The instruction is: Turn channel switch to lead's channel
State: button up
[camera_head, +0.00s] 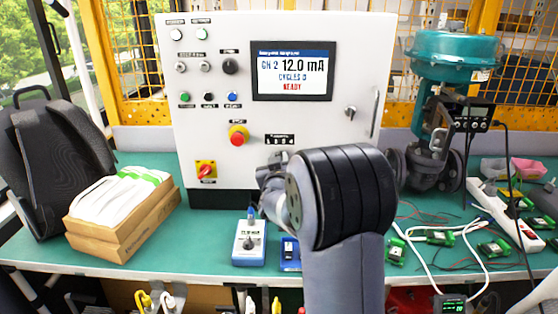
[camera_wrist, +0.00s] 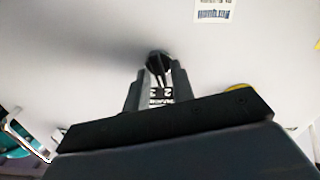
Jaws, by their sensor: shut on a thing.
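The channel switch is a black knob (camera_wrist: 158,62) on the pale panel, shown in the wrist view with my gripper (camera_wrist: 158,76) shut on it. Its number label (camera_wrist: 160,93) shows between the fingers, partly hidden. In the head view the label strip (camera_head: 279,139) is visible above my gripper (camera_head: 268,178), while my arm hides the knob. The panel display (camera_head: 292,72) reads "CH 2", "12.0 mA", "CYCLES 0" and "READY". A small white and blue device (camera_head: 249,243) with a knob stands below on the bench. I cannot trace a lead to a channel.
A teal valve (camera_head: 452,55) stands at right. Green boards and loose wires (camera_head: 435,238) cover the right bench; boxes (camera_head: 122,220) stand left.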

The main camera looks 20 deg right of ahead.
jog(key=o, duration=0.7)
jog(key=b+v, duration=0.1)
jog(key=v, duration=0.9)
jog(key=shift+s+a, duration=0.15)
jog(key=shift+s, duration=0.25)
jog(key=shift+w, duration=0.15)
jog(key=p+x, duration=0.1)
jog(key=x, duration=0.9)
jog(key=shift+w, duration=0.25)
